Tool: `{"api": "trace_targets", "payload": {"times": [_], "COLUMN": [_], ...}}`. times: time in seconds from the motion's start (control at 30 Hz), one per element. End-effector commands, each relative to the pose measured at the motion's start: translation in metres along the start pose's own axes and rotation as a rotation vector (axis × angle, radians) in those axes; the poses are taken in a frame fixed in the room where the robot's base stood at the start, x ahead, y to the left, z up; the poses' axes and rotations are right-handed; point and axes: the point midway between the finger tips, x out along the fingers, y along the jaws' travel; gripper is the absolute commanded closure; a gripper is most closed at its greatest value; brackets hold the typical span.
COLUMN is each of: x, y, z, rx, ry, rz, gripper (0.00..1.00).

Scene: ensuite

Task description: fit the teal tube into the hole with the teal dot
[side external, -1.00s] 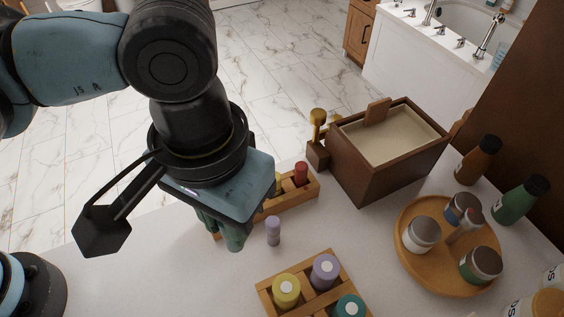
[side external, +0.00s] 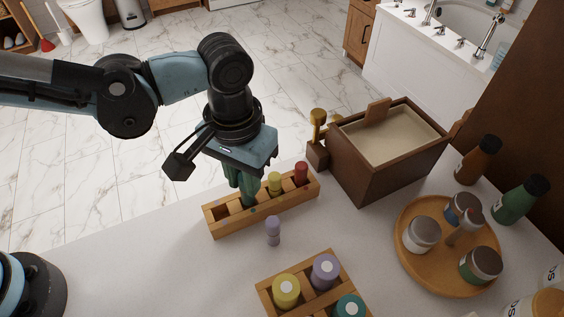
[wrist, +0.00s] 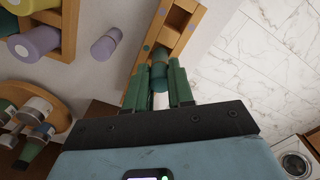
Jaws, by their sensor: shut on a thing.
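My gripper (side external: 245,188) has green fingers and points down over the wooden rack (side external: 213,230). In the wrist view my gripper (wrist: 160,88) is shut on the teal tube (wrist: 161,75). The tube's far end lies against or over the middle part of the rack (wrist: 150,32) in that view. I cannot tell whether it is inside a hole. A teal dot (wrist: 147,47) shows on the rack's edge beside the tube. In the side view the fingers mostly hide the tube and its hole. The rack's left hole looks empty.
A yellow tube (side external: 275,182) and a red tube (side external: 301,173) stand in the rack. A wooden holder (side external: 268,297) with yellow, purple and teal-topped pieces is nearer. A brown box (side external: 378,160) stands to the right.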

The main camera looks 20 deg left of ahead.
Motion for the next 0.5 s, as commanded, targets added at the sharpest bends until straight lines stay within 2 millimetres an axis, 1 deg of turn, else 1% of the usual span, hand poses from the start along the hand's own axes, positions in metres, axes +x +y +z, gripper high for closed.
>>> {"api": "trace_targets", "payload": {"times": [0.03,0.1,0.2,0.5], "x": [0.008,0.017,0.025,0.027], "y": [0.0,0.0,0.0,0.0], "z": [0.0,0.0,0.0,0.0], "rx": [0.0,0.0,-0.001,-0.001], "ry": [0.001,0.002,0.002,0.002], "rz": [0.0,0.0,0.0,0.0], "gripper": [1.0,1.0,1.0,1.0]}}
